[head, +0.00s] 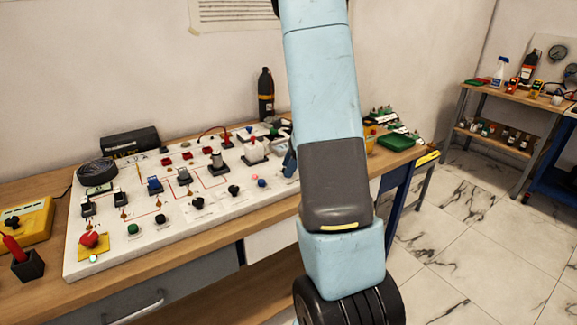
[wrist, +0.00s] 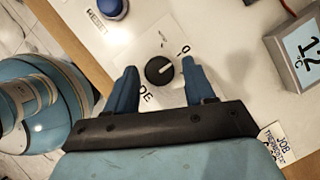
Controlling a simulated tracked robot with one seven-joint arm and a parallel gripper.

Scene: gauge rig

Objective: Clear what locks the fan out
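In the wrist view my gripper (wrist: 158,64) is open. Its two blue fingers stand either side of a black rotary knob (wrist: 160,71) with a white pointer line, with a visible gap on each side. A blue button (wrist: 115,8) beside a RESET label is above left. A grey box (wrist: 291,62) reading 12 °C is at right, near a card (wrist: 279,143) marked JOB and thermostat. In the head view the white rig board (head: 150,255) lies on the bench; my arm hides its right end and most of my gripper. I cannot clearly identify the fan.
A red mushroom button (head: 89,239) sits at the board's front left. A yellow box (head: 22,222) and a dark holder (head: 28,265) stand left of the board. A black bottle (head: 266,95) stands behind. Tiled floor (head: 465,235) is clear at right.

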